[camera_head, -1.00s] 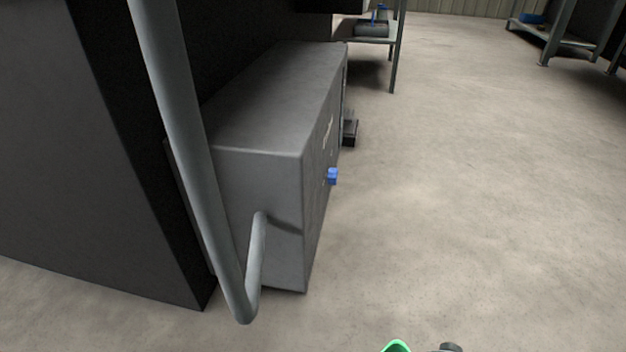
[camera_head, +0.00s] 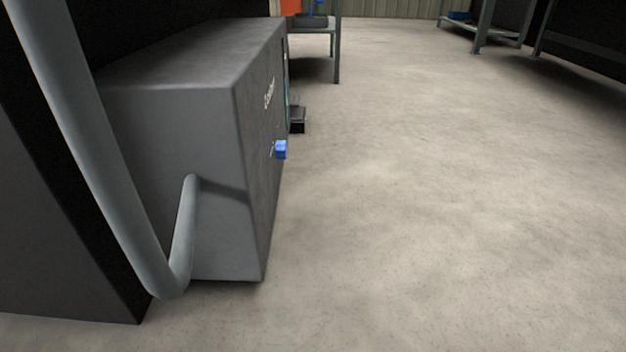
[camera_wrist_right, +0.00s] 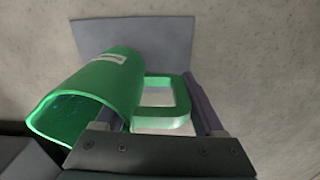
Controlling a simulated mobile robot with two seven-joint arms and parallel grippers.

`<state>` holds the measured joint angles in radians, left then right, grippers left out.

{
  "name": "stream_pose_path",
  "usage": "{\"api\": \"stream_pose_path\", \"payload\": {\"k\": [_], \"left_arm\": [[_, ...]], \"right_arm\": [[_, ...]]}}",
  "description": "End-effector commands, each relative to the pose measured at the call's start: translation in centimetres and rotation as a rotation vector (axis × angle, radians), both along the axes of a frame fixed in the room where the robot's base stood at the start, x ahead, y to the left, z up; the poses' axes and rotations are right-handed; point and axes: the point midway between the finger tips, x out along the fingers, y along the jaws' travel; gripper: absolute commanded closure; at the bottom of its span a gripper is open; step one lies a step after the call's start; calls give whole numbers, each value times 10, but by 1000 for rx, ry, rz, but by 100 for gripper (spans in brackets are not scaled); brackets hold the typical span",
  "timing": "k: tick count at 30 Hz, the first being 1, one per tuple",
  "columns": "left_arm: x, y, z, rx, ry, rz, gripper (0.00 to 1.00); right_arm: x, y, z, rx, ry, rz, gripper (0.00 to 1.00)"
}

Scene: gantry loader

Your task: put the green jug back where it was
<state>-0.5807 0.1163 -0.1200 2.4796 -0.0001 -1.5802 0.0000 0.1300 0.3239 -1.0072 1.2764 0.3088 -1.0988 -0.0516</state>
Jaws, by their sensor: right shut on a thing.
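The green jug (camera_wrist_right: 95,92) shows in the right wrist view, tilted in the picture, with its open mouth toward the lower left and a pale label on its side. My right gripper (camera_wrist_right: 190,95) is shut on the jug, its fingers at the jug's handle (camera_wrist_right: 178,105). Exactly how the fingers meet the handle is partly hidden. Neither the jug nor my grippers show in the head view.
A grey cabinet (camera_head: 180,130) with a blue knob (camera_head: 281,149) and a bent grey pipe (camera_head: 95,170) stand at the left. A metal table (camera_head: 320,28) and another stand (camera_head: 490,30) are at the back. The concrete floor is clear in the middle and right.

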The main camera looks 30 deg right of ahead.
Motion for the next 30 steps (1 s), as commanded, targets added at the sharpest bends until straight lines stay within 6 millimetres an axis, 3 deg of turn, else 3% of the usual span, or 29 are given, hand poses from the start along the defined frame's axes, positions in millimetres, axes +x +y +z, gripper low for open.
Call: {"api": "stream_pose_path", "payload": {"k": [7, 20, 21, 28, 30], "left_arm": [[0, -1, -38, -3, -1, 1, 50], [0, 0, -36, 1, -1, -2, 50], [0, 1, -36, 3, -1, -2, 50], [0, 2, -36, 8, -1, -5, 50], [0, 2, -36, 8, -1, -6, 50]], "right_arm": [[0, 0, -40, 0, 0, 0, 100], [0, 0, -42, -1, 1, -1, 100], [0, 0, -42, -1, 1, -1, 28], [0, 0, -42, -1, 1, -1, 2], [0, 0, -42, -1, 1, -1, 0]]}}
